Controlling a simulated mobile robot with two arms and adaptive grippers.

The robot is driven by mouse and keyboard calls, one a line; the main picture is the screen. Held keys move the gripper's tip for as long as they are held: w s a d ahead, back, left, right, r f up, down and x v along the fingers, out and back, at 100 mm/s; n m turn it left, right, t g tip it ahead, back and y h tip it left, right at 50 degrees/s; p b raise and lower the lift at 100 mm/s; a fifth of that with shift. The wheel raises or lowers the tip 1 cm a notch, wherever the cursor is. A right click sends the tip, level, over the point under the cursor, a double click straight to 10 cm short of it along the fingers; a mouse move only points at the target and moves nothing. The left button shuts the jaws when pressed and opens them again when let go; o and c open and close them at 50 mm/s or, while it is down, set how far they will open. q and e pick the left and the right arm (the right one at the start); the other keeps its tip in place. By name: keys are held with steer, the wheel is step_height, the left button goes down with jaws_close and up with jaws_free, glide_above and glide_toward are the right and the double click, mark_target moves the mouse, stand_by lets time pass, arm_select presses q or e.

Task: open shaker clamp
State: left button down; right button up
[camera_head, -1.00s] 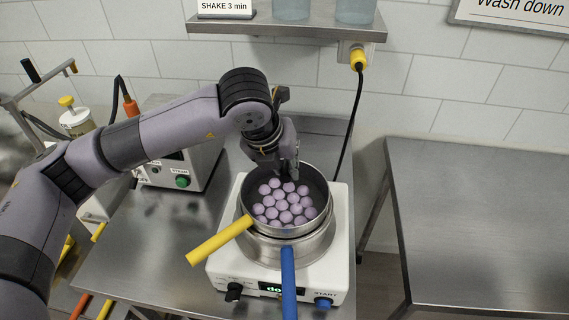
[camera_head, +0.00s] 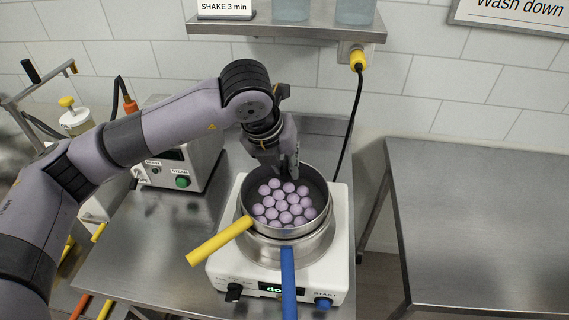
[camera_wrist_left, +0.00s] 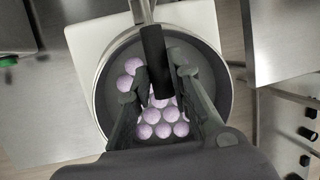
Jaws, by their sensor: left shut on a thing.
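The shaker (camera_head: 218,275) is a white box on a steel bench, with a steel sieve pan (camera_head: 325,215) of purple gummies (camera_head: 287,205) on top. The clamp handle (camera_wrist_left: 155,62) shows in the left wrist view as a black grip on a metal bar, above the pan's rim. My left gripper (camera_head: 291,172) is at the back of the pan in the head view. It also shows in the left wrist view (camera_wrist_left: 160,75), with its fingers shut around the black grip, above the gummies. In the head view the gripper hides most of the clamp. My right gripper is out of view.
A yellow handle (camera_head: 220,240) and a blue handle (camera_head: 288,285) stick out in front of the pans. A steel shelf (camera_head: 285,28) hangs above. An empty steel table (camera_head: 480,220) is at right.

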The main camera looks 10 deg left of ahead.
mark_target(286, 163)
arm_select(q)
steer(key=r+g+p, duration=0.1)
steer(key=w+r+g+p, duration=0.1)
steer(key=r+g, duration=0.1)
steer(key=shift+w+r, duration=0.1)
steer(key=shift+w, duration=0.05)
steer(key=shift+w+r+n+g+p, duration=0.2)
steer(key=shift+w+r+g+p, duration=0.35)
steer(key=shift+g, duration=0.3)
steer(key=shift+w+r+n+g+p, duration=0.2)
steer(key=shift+w+r+g+p, duration=0.1)
steer(key=shift+g+p, duration=0.45)
